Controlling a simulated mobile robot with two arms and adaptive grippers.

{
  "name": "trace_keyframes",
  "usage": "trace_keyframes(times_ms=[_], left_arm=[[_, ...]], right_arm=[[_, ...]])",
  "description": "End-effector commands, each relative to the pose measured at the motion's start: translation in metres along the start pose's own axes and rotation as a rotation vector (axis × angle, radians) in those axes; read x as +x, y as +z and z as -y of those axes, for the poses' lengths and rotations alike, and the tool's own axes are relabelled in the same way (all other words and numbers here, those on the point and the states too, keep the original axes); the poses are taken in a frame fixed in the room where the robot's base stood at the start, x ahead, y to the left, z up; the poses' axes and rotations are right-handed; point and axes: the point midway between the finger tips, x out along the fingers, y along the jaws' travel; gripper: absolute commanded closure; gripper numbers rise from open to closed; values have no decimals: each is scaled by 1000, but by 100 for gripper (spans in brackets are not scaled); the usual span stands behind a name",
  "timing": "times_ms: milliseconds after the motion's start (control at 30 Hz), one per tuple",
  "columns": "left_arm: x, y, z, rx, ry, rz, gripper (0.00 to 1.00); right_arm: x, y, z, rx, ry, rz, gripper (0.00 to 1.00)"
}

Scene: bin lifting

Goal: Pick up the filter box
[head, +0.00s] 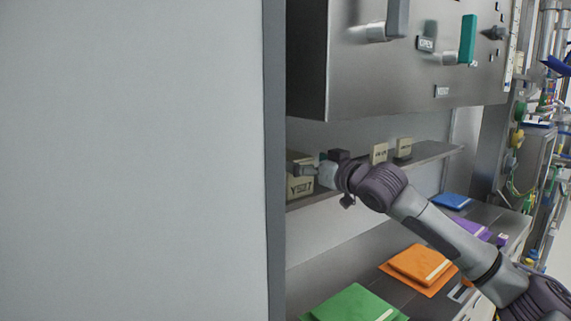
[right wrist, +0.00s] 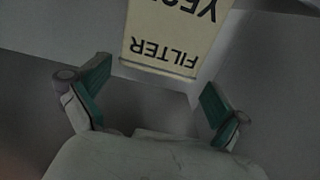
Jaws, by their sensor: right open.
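The filter box (head: 300,187) is a cream box with dark lettering on the grey shelf at the left, next to the large grey panel. In the right wrist view, the box (right wrist: 170,38) shows upside down with the word FILTER, cut off by the top edge. My right gripper (head: 304,169) is at the box in the head view. In the right wrist view its two teal-padded fingers (right wrist: 155,75) are spread wide, with the box's near end ahead of and between them. I see a gap on both sides. My left gripper is not in view.
A tall grey panel (head: 135,160) fills the left. Green (head: 350,303), orange (head: 416,262), purple and blue items lie on the counter below.

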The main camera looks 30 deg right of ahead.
Motion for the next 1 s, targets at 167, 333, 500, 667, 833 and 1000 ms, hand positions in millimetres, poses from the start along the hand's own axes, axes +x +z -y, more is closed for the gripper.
trace_keyframes(times_ms=[167,333,500,667,833,1000], left_arm=[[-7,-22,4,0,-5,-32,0],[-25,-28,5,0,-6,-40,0],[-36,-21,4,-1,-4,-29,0],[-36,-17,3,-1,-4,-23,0],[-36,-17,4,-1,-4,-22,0],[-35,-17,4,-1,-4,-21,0]], right_arm=[[12,-1,0,-2,0,0,0],[34,-3,-1,2,-1,1,0],[56,0,-2,0,-2,-1,0],[62,3,-2,-3,-2,-1,0],[62,3,-2,-3,-2,0,3],[62,3,-2,-3,-2,0,32]])
